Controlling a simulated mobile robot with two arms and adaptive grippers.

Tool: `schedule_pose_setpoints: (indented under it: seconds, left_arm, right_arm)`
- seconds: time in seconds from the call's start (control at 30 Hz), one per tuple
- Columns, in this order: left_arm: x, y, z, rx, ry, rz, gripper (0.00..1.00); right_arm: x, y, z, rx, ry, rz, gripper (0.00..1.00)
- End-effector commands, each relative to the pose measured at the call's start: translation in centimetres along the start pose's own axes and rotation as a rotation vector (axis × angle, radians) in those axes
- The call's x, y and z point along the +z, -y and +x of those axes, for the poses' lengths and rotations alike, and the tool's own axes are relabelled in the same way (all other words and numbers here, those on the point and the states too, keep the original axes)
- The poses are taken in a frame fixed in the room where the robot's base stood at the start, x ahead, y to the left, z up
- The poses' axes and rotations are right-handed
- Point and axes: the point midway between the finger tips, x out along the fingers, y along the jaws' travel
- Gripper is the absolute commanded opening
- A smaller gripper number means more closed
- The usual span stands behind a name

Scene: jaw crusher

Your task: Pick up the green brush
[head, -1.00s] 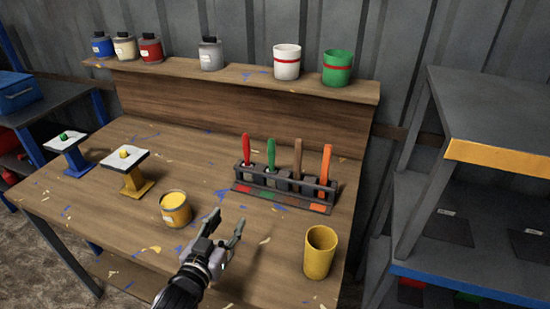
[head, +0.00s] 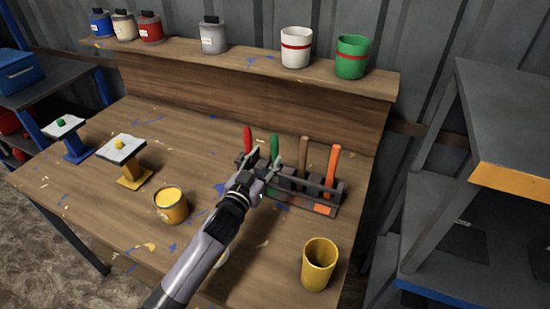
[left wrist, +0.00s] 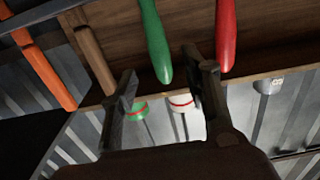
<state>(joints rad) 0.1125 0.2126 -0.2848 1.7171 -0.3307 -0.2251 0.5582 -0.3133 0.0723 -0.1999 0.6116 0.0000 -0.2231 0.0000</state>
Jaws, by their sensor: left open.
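The green brush (head: 275,147) stands handle up in a dark rack (head: 335,189) on the wooden table, between a red brush (head: 248,140) on its left and a brown brush (head: 304,154) on its right. My left gripper (head: 264,165) is open and in front of the rack at the green brush, hiding the rack's left part. In the left wrist view the green handle (left wrist: 155,40) reaches down toward the gap between the open fingers (left wrist: 163,88). The red handle (left wrist: 226,35) is outside, beside the right finger. I cannot tell whether a finger touches a handle.
An orange brush (head: 332,170) stands at the rack's right end. A yellow cup (head: 319,264) stands front right, and a yellow paint can (head: 171,205) stands left of my arm. Cans line the back shelf (head: 250,66). A grey shelf unit (head: 510,110) stands to the right.

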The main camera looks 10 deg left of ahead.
Motion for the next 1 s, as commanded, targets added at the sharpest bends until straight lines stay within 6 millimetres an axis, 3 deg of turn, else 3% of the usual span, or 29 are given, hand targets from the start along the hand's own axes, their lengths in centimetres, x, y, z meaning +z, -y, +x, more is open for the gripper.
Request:
schedule_pose_setpoints:
  seconds: [0.27,0.6,0.9,1.0]
  left_arm:
    - [0.0,0.0,2.1,0.001,0.000,-0.001,0.43]
    - [0.4,0.0,6.4,0.000,0.000,-0.001,0.43]
    - [0.5,0.0,6.9,0.000,0.001,-0.001,0.43]
    - [0.5,0.0,6.8,0.000,0.001,-0.001,0.38]
  right_arm:
    - [-2.6,-0.4,-0.3,0.004,-0.041,-0.001,0.40]
    - [-1.6,-0.9,-1.0,0.010,-0.024,-0.004,0.40]
    - [-1.3,-1.0,-1.0,0.012,-0.019,-0.004,0.40]
    - [-1.3,-1.0,-1.0,0.012,-0.019,-0.004,0.40]
